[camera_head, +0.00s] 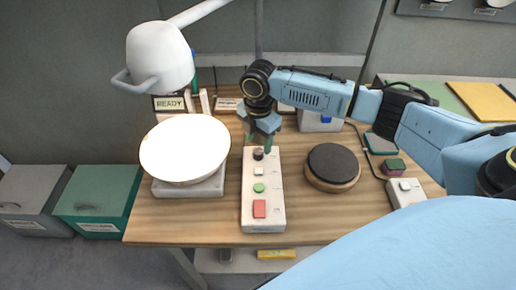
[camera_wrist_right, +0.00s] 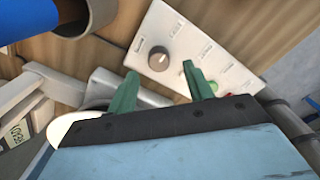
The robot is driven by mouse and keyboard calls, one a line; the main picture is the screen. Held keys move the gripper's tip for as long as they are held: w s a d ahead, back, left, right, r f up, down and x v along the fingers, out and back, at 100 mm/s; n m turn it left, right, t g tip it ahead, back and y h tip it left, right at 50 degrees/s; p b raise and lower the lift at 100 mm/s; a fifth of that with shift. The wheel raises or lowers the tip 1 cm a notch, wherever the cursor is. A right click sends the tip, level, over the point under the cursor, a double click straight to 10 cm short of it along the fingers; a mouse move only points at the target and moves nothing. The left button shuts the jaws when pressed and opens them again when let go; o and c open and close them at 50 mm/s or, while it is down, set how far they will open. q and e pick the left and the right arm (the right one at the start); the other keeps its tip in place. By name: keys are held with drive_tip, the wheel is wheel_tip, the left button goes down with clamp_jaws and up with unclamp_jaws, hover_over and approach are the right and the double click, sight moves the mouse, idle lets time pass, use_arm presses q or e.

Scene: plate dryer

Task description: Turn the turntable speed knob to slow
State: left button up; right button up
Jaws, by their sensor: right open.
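A dark round knob (camera_head: 258,153) sits at the far end of a long white control panel (camera_head: 276,212) on the wooden table. It also shows in the right wrist view (camera_wrist_right: 158,59), with a pale scale plate around it; I cannot read its setting. My right gripper (camera_head: 258,142) hangs over the panel's far end, just by the knob. In the wrist view its green fingers (camera_wrist_right: 161,72) are open and empty, and the knob lies beyond the gap between their tips. A dark round disc on a wooden base (camera_head: 332,164) stands right of the panel. My left gripper is out of view.
A green button (camera_head: 259,188) and a red button (camera_head: 259,208) lie nearer on the panel. A brightly lit round plate (camera_head: 185,148) under a white lamp (camera_head: 160,55) stands to the left, with a READY sign (camera_head: 169,103) behind. A small white switch box (camera_head: 405,192) is at right.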

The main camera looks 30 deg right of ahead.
sight(258, 151)
wheel_tip(258, 151, down, 3)
drive_tip(key=shift+r, duration=0.1)
drive_tip(key=shift+f, duration=0.65)
drive_tip(key=shift+c, duration=0.3)
drive_tip(key=c, duration=0.9)
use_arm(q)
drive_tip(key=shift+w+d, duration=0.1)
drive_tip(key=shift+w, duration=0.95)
